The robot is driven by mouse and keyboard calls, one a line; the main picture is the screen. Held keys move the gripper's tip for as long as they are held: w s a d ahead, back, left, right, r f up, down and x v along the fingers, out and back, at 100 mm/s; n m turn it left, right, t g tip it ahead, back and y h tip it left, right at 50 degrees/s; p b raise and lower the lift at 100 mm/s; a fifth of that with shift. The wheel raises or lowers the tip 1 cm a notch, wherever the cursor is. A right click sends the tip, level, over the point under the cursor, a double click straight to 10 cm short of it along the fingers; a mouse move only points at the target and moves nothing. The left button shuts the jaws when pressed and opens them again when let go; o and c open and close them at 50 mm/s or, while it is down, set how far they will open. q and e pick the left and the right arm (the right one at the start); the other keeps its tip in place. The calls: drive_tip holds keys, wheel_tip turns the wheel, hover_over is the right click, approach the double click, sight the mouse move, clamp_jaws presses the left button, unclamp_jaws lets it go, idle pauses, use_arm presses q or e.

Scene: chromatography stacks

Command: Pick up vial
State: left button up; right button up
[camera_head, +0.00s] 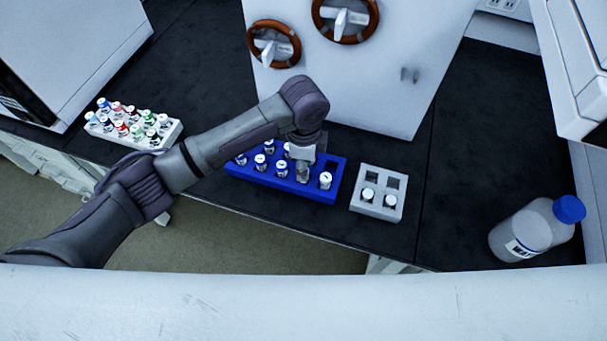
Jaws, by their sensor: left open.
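Several white-capped vials stand in a blue rack (321,193) on the dark bench. One vial (325,181) stands near the rack's right end, and another (260,162) stands towards its left. My left gripper (303,174) points down over the right half of the blue rack, close to the vials there. It is open. Its fingertips are small and partly merge with the vials behind, so I cannot tell whether a vial is between them. My left arm hides part of the rack's back row. My right gripper is not in view.
A small grey rack (379,212) with two vials and two empty slots stands right of the blue rack. A white rack (165,137) of coloured-cap vials is at left. A white instrument (385,80) rises behind.

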use_arm(q)
drive_tip(key=shift+f, duration=1.6)
drive_tip(key=shift+c, duration=0.3)
clamp_jaws()
drive_tip(key=shift+r, duration=0.1)
